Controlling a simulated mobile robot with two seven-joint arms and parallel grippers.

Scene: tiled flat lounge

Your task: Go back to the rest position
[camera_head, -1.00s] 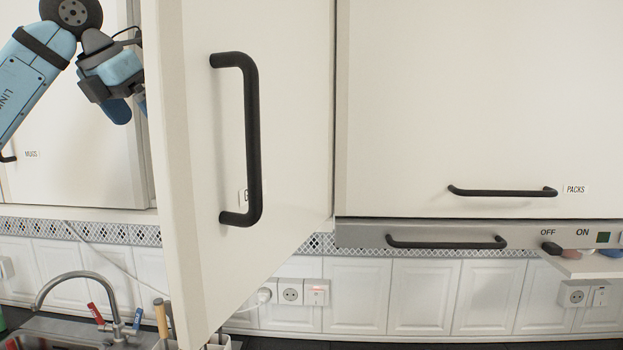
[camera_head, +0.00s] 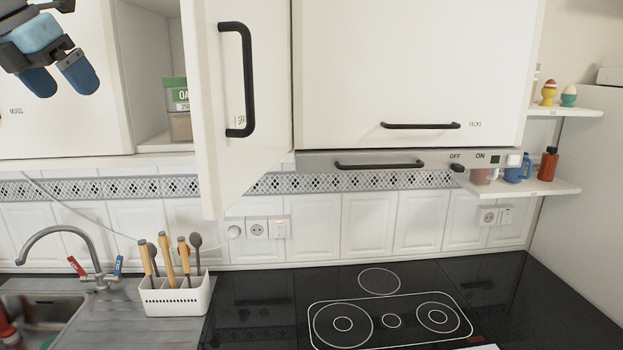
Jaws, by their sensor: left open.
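My left gripper (camera_head: 58,79) is at the upper left, in front of the cupboard marked MUGS. Its two blue fingers point down, apart, with nothing between them. A white cupboard door (camera_head: 212,110) with a black upright handle (camera_head: 246,80) stands open to the right of the gripper. The gripper is clear of this door and handle. Inside the open cupboard a green-topped food container (camera_head: 180,108) stands on the shelf, partly hidden by the door. My right gripper is not in view.
Below are a sink (camera_head: 40,310) with a tap (camera_head: 45,235), a white utensil holder (camera_head: 178,298) and a black hob (camera_head: 390,318). The PACKS cupboard (camera_head: 400,60) is shut. Small shelves (camera_head: 535,187) hold cups and a bottle at the right.

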